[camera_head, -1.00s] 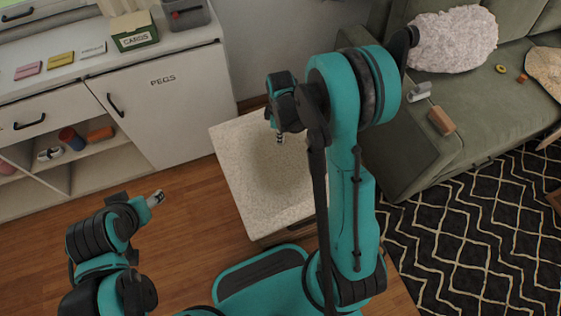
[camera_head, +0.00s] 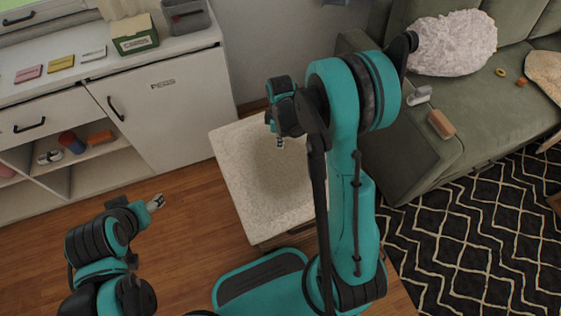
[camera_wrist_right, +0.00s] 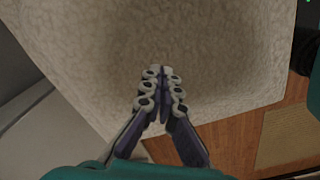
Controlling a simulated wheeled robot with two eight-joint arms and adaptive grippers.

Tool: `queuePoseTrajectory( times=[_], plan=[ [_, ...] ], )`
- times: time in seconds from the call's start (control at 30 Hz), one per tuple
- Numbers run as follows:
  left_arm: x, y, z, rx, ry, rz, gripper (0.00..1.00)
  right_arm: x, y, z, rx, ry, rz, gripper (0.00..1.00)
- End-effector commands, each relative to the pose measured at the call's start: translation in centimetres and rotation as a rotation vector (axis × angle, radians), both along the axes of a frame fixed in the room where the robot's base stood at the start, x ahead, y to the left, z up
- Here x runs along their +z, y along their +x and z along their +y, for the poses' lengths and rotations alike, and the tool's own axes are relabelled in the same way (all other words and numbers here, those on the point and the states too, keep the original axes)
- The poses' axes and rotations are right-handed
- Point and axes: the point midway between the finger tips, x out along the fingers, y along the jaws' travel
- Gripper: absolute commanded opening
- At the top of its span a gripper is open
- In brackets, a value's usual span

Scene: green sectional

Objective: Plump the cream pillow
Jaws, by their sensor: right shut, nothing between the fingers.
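A fluffy cream-white pillow (camera_head: 453,43) lies on the green sofa at the upper right of the head view. My right gripper (camera_head: 280,142) is well to the left of it, pointing down above a pale, speckled square surface (camera_head: 245,185). In the right wrist view the right gripper's fingers (camera_wrist_right: 162,80) are together, with nothing between them, over that same surface (camera_wrist_right: 220,60). My left gripper (camera_head: 156,202) hangs over the wooden floor at the lower left, too small to tell open from shut.
The sofa arm (camera_head: 395,150) stands between the square surface and the seat. A grey item (camera_head: 418,95), a brown block (camera_head: 441,123) and a yellow ring (camera_head: 500,72) lie on the sofa. A white cabinet (camera_head: 175,115) is at the left. A patterned rug (camera_head: 480,230) covers the right floor.

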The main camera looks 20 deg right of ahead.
Motion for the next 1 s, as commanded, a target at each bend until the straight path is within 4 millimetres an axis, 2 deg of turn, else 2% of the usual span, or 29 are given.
queuePoseTrajectory(
  times=[0.53, 1.0],
  plan=[
    [0.0, 0.0, 0.0, 0.0, 0.0, 0.0, 0.58, 0.0, 0.0, 0.0, 0.0, 0.0, 0.0, 0.0],
    [-1.3, 0.0, 0.0, 0.0, 0.0, 0.0, 0.58, -1.4, 0.0, 0.0, 0.0, 0.0, 0.0, 0.0]
  ],
)
